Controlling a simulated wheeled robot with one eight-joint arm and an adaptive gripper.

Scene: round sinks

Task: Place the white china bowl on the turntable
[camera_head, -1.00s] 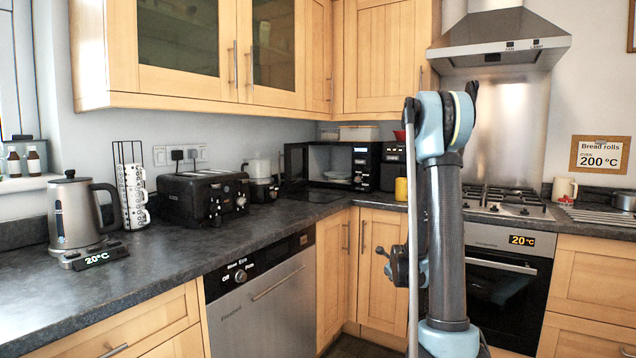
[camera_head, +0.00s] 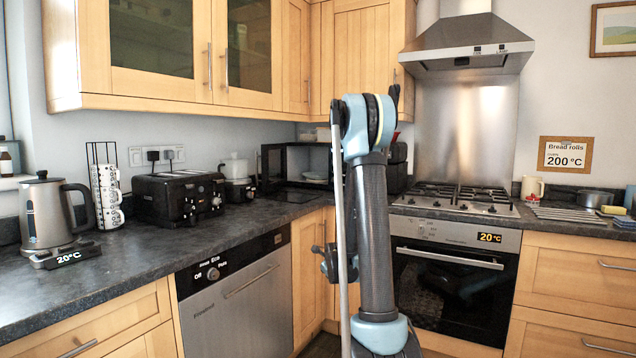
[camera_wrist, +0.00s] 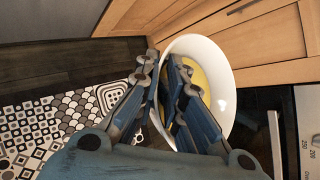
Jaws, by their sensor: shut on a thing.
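The white china bowl (camera_wrist: 222,62) shows in the wrist view, tilted, with a yellowish inside. My gripper (camera_wrist: 163,66) is shut on its near-left rim, one finger on each side of the wall. The fingers hide part of the bowl. In the head view I cannot make out the bowl; my arm stands upright across the middle. The microwave (camera_head: 283,160) stands open in the back corner. A pale, flat round thing (camera_head: 316,178) inside it looks like the turntable, partly hidden by my arm.
A black toaster (camera_head: 178,197), a mug rack (camera_head: 107,197) and a kettle (camera_head: 50,213) stand on the left worktop (camera_head: 130,258). The hob (camera_head: 455,198) and oven (camera_head: 450,285) are on the right. A patterned mat (camera_wrist: 50,125) lies on the dark floor.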

